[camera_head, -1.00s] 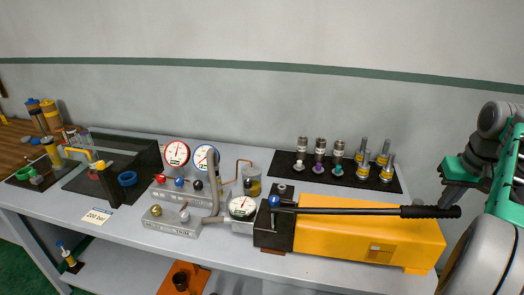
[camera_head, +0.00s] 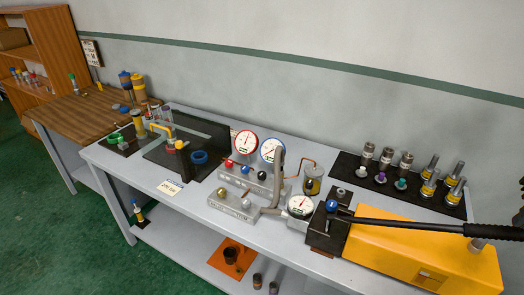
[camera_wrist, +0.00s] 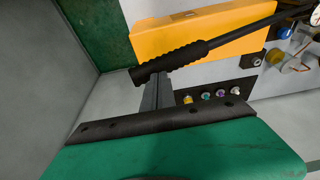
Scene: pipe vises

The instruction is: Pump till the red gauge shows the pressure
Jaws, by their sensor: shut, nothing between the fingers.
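The red-rimmed gauge (camera_head: 246,143) stands on a grey valve block at mid-bench; its needle points roughly up, and its reading is too small to tell. The yellow hand pump (camera_head: 420,258) sits at the bench's right front. Its long black lever (camera_head: 410,226) lies low over the body, running right to a ribbed grip. The grip (camera_wrist: 180,60) also shows in the wrist view. My gripper (camera_wrist: 160,76) is shut and empty, its fingertips close to the grip; I cannot tell whether they touch it. A small card (camera_head: 170,188) lies at the bench's front edge, its figures unclear.
A blue-rimmed gauge (camera_head: 273,150) stands beside the red one, and a third gauge (camera_head: 301,206) is next to the pump. Red, blue and black knobs sit on the block. A black mat (camera_head: 345,163) holds several fittings behind the pump. A wooden table (camera_head: 75,108) stands left.

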